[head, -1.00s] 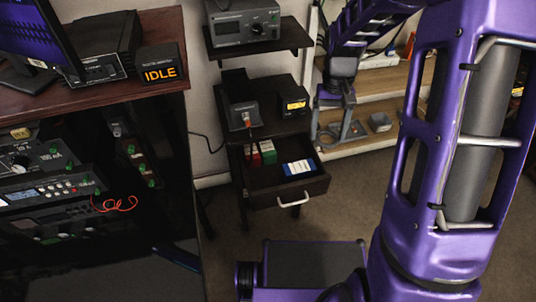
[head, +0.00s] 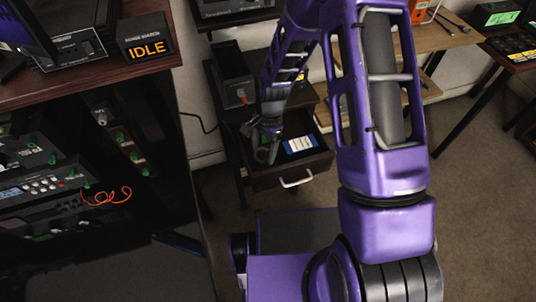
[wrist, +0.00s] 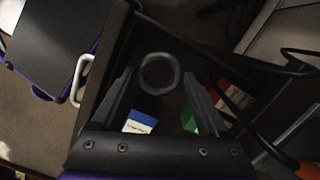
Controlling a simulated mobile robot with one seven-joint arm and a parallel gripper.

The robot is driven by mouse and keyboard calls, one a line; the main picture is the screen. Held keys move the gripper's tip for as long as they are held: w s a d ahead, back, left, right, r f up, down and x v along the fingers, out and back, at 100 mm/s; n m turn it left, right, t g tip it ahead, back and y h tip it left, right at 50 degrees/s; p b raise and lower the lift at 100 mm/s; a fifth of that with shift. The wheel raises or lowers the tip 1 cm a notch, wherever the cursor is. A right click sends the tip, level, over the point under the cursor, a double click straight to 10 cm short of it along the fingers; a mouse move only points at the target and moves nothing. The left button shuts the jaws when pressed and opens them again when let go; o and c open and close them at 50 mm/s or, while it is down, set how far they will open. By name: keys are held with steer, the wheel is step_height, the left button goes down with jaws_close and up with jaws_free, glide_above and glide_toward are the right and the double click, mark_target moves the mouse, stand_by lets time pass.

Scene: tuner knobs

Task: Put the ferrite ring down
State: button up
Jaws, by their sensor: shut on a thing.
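The dark grey ferrite ring (wrist: 160,92) is between my two finger ends in the wrist view, its hole facing the camera. My gripper (wrist: 158,76) is shut on it. In the head view my gripper (head: 265,148) is over the left part of the open drawer (head: 322,160). The ring is hard to make out there. Below the ring in the wrist view is the drawer's dark interior; I cannot tell whether the ring touches its floor.
The drawer holds a blue-and-white box (head: 300,145), a green box (wrist: 189,120) and a red box (wrist: 229,96). The drawer handle (head: 297,181) faces front. A dark cabinet (head: 150,180) with instruments stands left. Wooden shelves (head: 440,38) are behind right.

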mark_target(263, 167)
steer(key=shift+f+b, duration=0.35)
steer(key=shift+f, duration=2.75)
steer(key=shift+f, duration=0.15)
steer(key=o, duration=1.2)
steer(key=shift+c, duration=0.2)
steer(key=r, duration=0.4)
steer(key=d+r+p, duration=0.1)
steer(key=r, duration=0.3)
steer(key=w+r, duration=0.1)
steer(key=r, duration=0.3)
steer(key=shift+w+d+r+p, duration=0.1)
steer(key=shift+d+p, duration=0.1)
steer(key=shift+p, duration=0.1)
